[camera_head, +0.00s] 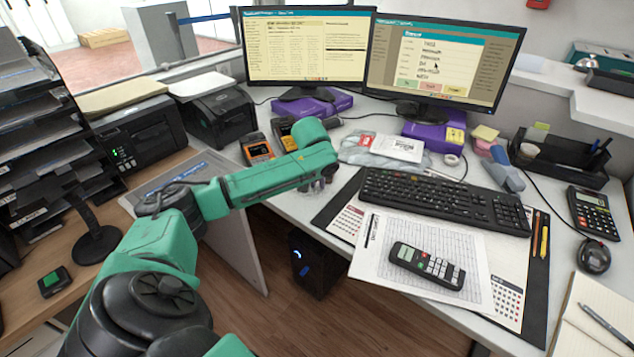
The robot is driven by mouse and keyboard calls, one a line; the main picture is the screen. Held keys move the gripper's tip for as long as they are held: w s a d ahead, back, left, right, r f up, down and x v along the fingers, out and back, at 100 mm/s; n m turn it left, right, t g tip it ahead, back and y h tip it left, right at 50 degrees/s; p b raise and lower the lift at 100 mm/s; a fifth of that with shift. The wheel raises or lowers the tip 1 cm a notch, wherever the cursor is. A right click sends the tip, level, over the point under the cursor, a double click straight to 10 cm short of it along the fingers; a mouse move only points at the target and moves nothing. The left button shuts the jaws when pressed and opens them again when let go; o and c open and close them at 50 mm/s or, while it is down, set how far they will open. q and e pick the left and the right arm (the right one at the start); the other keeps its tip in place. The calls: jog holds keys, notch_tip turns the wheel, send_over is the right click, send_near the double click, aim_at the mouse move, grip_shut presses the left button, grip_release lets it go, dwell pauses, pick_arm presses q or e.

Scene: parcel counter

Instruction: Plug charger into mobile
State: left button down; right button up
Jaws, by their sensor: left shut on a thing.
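A dark handheld with a small grey screen and pale keys, which looks like the mobile (428,265), lies face up on the printed sheet at the front of the desk. My left gripper (318,183) points down near the desk's edge, left of the keyboard and well apart from the mobile. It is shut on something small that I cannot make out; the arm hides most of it. I cannot clearly pick out the charger. Two handhelds with orange parts, one at the left (257,149) and one at the right (284,132), stand behind my left arm. My right gripper is not in view.
A black keyboard (445,200) lies behind the printed sheet (378,256). Pens (540,235), a mouse (593,256), a calculator (594,213) and a notebook (600,310) are at the right. Two monitors stand at the back. Printers and a paper rack (45,125) crowd the left.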

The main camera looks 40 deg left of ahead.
pick_arm(q)
jog(key=shift+w+a, duration=0.1)
jog(key=shift+w, duration=0.05)
jog(key=c, duration=0.8)
grip_release()
jog(key=shift+o, duration=0.2)
jog(key=p+v, duration=0.1)
jog(key=v, duration=1.3)
jog(key=shift+r+p, duration=0.3)
jog(key=shift+p, duration=0.05)
